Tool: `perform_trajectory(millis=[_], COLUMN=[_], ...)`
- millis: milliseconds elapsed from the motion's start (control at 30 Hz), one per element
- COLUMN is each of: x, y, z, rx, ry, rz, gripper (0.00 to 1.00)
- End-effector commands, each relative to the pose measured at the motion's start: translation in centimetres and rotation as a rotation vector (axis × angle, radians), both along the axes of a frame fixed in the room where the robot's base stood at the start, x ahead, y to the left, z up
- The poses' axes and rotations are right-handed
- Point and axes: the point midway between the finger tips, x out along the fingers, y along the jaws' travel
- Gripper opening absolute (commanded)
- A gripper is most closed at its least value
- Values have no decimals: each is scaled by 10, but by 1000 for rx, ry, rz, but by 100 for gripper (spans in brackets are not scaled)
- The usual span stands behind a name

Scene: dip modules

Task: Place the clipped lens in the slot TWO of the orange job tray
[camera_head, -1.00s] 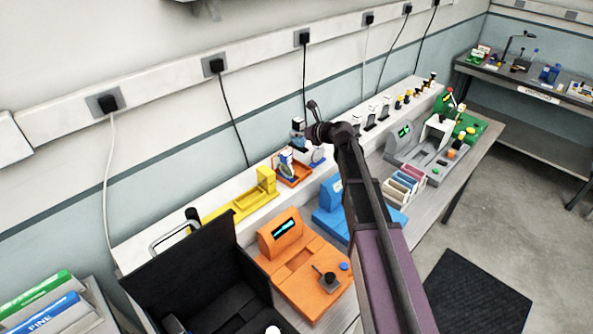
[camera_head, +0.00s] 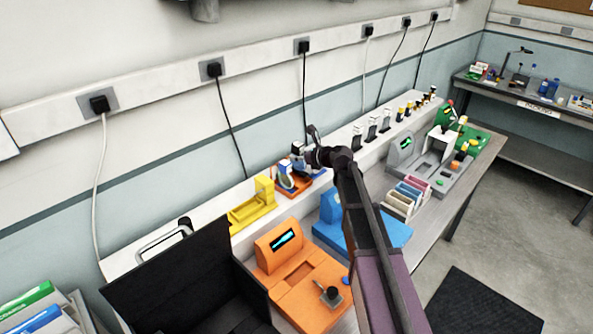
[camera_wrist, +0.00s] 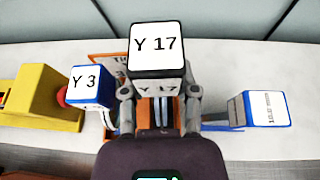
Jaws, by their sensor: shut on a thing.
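My gripper (camera_wrist: 159,112) is shut on a clipped lens (camera_wrist: 157,38) whose black-edged white cap reads Y 17. It holds the lens upright over the orange job tray (camera_wrist: 100,60), which also shows in the head view (camera_head: 306,188). In the head view my gripper (camera_head: 304,157) is low above the tray. A blue-edged piece marked Y 3 (camera_wrist: 88,82) stands at the tray's left part. The lens's lower end and the slot under it are hidden, and the slot numbers are mostly covered.
A yellow fixture (camera_wrist: 40,98) stands just left of the tray. A blue-capped piece (camera_wrist: 262,108) is to the right on the white shelf. Orange (camera_head: 295,275) and blue (camera_head: 345,225) stations stand in front. Bare shelf lies behind the tray.

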Motion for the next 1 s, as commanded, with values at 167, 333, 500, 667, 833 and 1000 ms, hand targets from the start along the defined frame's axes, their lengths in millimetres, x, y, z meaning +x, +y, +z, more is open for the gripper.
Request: perform_trajectory(millis=[167,333,500,667,833,1000], x=[0,0,0,0,0,0], y=[0,1,1,1,1,1], z=[-2,-1,-5,-16,-30,-39], rx=[0,0,0,0,0,0], ry=[0,0,0,0,0,0], rz=[0,0,1,1,1,1], gripper=[0,0,0,0,0,0])
